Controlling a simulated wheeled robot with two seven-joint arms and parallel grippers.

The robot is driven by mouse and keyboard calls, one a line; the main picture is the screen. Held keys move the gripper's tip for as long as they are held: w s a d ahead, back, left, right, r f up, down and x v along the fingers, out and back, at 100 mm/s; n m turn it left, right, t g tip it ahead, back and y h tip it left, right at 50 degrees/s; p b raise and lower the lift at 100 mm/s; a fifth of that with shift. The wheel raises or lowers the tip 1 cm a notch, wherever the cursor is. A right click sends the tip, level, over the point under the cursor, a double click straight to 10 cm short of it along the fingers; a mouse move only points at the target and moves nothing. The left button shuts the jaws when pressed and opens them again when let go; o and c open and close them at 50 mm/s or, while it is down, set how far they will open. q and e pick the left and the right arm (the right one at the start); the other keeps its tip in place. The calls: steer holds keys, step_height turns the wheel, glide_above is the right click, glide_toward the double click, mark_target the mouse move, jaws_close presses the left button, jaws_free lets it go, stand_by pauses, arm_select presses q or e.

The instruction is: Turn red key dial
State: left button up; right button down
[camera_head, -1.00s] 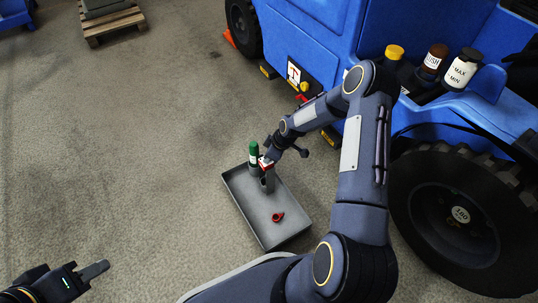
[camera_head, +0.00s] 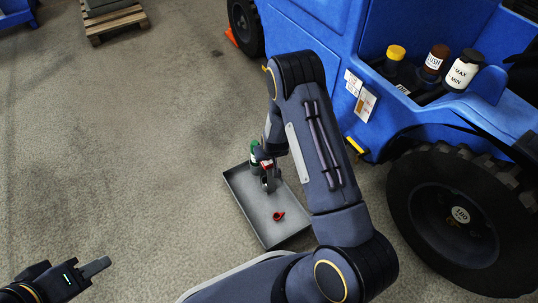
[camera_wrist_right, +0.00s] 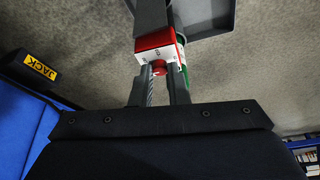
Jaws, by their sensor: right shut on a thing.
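In the right wrist view, a small red key dial (camera_wrist_right: 159,69) sits on the white face of a red and white housing (camera_wrist_right: 154,43). My right gripper (camera_wrist_right: 159,82) is shut on the dial, with a finger on either side of it. In the head view, the housing (camera_head: 266,164) shows as a small red and white patch above the grey tray (camera_head: 254,217), and my right arm hides most of my right gripper. My left gripper (camera_head: 97,267) is far off at the lower left. I cannot tell whether its fingers are apart.
A green-topped bottle (camera_head: 254,158) stands close beside the housing. A red ring-like part (camera_head: 278,216) lies in the tray. A blue vehicle (camera_head: 330,40) with a large black tyre (camera_head: 410,200) stands at the right. The floor left of the tray is clear.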

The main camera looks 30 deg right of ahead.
steer(key=m, duration=0.2)
steer(key=m+h+p, duration=0.1)
steer(key=m+g+h, duration=0.1)
steer(key=m, duration=0.1)
steer(key=shift+a+m+p, duration=0.25)
steer(key=shift+m+p, duration=0.05)
stand_by(0.4)
steer(key=c, duration=1.4)
jaws_free()
steer(key=shift+w, duration=0.1)
steer(key=p+v, duration=0.3)
steer(key=v, duration=0.4)
steer(key=shift+a+r, duration=0.1)
steer(key=shift+r, duration=0.25)
